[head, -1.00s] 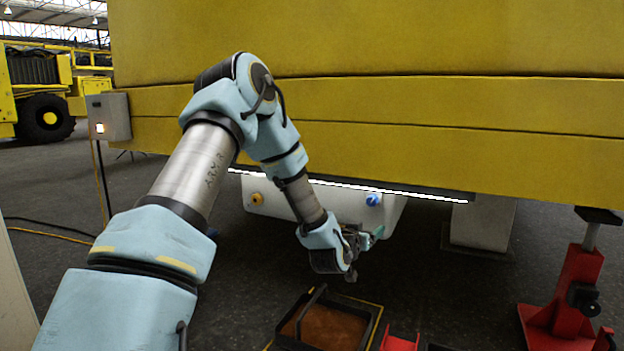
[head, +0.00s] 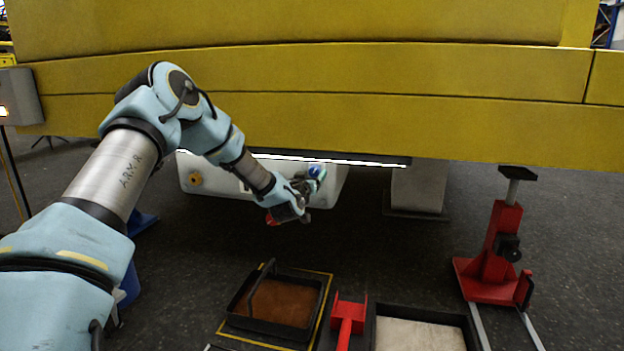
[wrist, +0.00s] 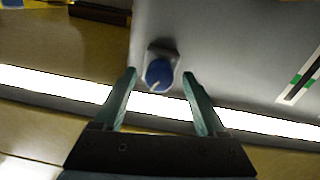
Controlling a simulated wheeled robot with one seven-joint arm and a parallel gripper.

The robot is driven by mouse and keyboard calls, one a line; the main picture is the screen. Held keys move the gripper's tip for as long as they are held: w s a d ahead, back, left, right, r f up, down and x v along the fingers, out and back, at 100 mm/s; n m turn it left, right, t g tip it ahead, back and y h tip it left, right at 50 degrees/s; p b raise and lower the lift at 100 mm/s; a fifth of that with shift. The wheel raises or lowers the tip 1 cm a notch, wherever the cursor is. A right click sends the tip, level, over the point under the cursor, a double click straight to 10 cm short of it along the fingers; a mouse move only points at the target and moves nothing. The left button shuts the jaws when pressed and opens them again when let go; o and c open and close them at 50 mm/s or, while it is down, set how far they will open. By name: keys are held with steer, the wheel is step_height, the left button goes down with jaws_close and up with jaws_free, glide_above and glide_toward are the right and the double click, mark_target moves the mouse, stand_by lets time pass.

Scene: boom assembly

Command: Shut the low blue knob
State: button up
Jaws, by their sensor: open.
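The blue knob (wrist: 159,75) sits on a pale square mount on the grey tank face. In the wrist view it lies between and just beyond the fingertips of my gripper (wrist: 160,78), which is open with a finger on each side. A white mark shows on the knob's edge. In the head view the blue knob (head: 316,171) shows partly behind my gripper (head: 312,182), at the right part of the grey tank (head: 338,183). I cannot tell whether the fingers touch the knob.
The yellow boom (head: 400,80) and a bright light strip (head: 340,160) hang just above. A red jack stand (head: 492,255), a brown-filled tray (head: 283,302) and a pale tray (head: 420,335) stand on the floor.

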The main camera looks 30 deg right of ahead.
steer(key=shift+w+d, duration=0.1)
steer(key=shift+d, duration=0.05)
steer(key=shift+c, duration=0.2)
jaws_close()
stand_by(0.4)
